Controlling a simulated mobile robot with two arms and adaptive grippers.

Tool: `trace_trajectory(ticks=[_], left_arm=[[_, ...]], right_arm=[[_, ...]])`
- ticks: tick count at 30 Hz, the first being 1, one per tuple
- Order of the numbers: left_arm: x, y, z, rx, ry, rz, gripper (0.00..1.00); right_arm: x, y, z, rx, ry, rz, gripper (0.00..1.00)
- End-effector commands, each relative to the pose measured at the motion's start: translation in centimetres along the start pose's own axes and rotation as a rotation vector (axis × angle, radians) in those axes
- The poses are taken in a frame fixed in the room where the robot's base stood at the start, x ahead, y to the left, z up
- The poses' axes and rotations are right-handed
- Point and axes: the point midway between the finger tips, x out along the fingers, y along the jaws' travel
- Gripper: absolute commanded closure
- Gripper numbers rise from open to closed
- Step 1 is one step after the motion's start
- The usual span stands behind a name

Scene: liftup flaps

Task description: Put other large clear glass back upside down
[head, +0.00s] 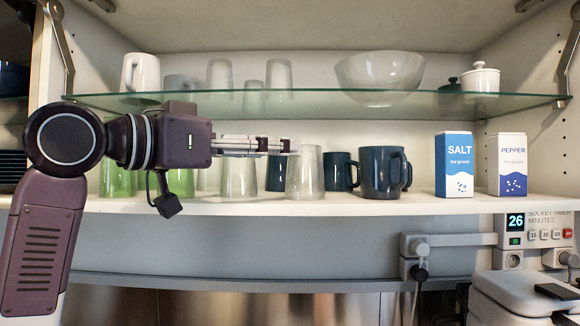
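My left gripper (292,146) reaches in from the left at the front of the lower shelf, pointing right. Its fingers are seen nearly edge-on, so their gap is unclear. The fingertips overlap the upper left of a large clear glass (306,176). This glass is at the shelf's front, upright in line and slightly wider at the bottom; I cannot tell whether it is gripped. Another clear glass (239,178) stands left of it, below the fingers. More clear glasses (278,76) stand on the glass shelf above. My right gripper is not in view.
Dark blue mugs (381,174) stand just right of the front glass. Green glasses (118,182) are partly behind my arm. The glass shelf (430,103) runs above the gripper. Salt (454,165) and pepper (512,165) boxes stand right; shelf between mugs and salt is clear.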

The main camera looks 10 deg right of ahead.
Motion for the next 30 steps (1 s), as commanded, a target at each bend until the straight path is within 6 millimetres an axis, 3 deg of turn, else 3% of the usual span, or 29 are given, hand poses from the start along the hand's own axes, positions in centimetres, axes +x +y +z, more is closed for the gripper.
trace_trajectory(ticks=[3,9,30], left_arm=[[-2.5,0.0,0.4,0.003,0.003,-0.002,0.4],[-4.7,0.0,0.1,0.001,0.001,0.0,0.4],[-5.2,0.0,-0.1,0.0,0.0,0.0,0.4]], right_arm=[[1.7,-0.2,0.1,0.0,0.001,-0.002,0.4],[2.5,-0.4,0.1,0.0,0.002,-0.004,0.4],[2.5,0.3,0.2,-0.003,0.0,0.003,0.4]])
